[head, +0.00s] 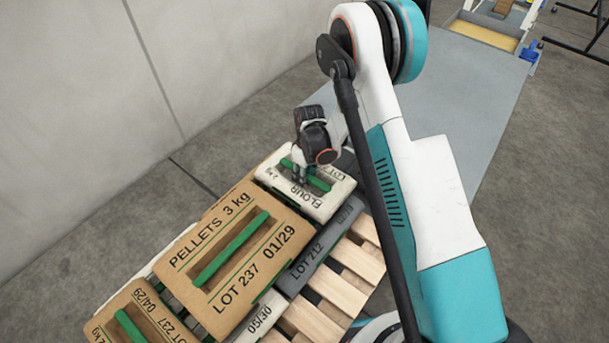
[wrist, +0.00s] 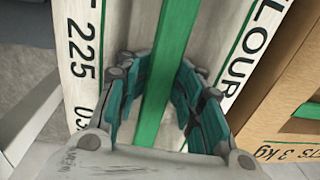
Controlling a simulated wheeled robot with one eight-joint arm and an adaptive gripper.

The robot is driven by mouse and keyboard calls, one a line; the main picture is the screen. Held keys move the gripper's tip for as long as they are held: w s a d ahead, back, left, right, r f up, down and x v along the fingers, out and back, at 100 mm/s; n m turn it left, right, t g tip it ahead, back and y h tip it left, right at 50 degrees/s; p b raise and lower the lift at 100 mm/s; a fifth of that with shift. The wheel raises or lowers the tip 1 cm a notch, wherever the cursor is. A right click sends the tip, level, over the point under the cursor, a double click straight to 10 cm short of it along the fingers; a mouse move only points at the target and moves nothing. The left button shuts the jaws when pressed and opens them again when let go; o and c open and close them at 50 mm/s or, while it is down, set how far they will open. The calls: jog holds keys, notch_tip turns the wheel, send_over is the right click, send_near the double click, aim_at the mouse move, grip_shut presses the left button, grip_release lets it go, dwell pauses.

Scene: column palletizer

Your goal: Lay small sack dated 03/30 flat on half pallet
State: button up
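A white flour sack (head: 322,203) with green stripes lies on top of the stack at its far end. In the wrist view the flour sack (wrist: 78,110) shows "225" and the start of a date; the rest is cut off, so I cannot read 03/30. Its green handle (wrist: 168,60) runs between the fingers of my gripper (wrist: 163,75). The fingers stand apart on both sides of the handle, with a narrow gap at the left; firm contact is not visible. In the head view my gripper (head: 300,175) is down at this sack. A slatted wooden pallet (head: 335,292) shows beneath the stack.
A brown pellets sack (head: 222,262) marked 01/29 lies beside the flour sack, with another brown sack (head: 130,322) nearer. Grey sacks (head: 312,258) lie lower. Bare pallet slats show at right. A wall stands left; a grey platform (head: 455,90) lies beyond my arm.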

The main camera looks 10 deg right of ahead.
jog(key=shift+r, duration=0.1)
dwell(0.6)
notch_tip(320, 180, up, 13)
jog(key=p, duration=0.4)
jog(key=shift+w+d, duration=0.3)
jog(key=shift+d, duration=0.05)
jog(key=s+d+r+m+t, duration=0.1)
jog(key=s+d+r, duration=0.15)
jog(key=r, duration=0.55)
jog(key=s+d+r+m+t, duration=0.2)
jog(key=s+r, duration=0.1)
jog(key=r, duration=0.5)
jog(key=s+d+r+m+t, duration=0.1)
jog(key=s+d+r, duration=0.15)
jog(key=r, duration=0.55)
jog(key=s+d+r+m+t, duration=0.2)
jog(key=s+r, duration=0.1)
jog(key=s, duration=0.6)
jog(key=s+d+r+m+t, duration=0.2)
jog(key=s+d+r+m, duration=0.1)
jog(key=s, duration=0.6)
jog(key=shift+s+r+h, duration=0.3)
jog(key=shift+s+h, duration=0.05)
jog(key=shift+h, duration=0.05)
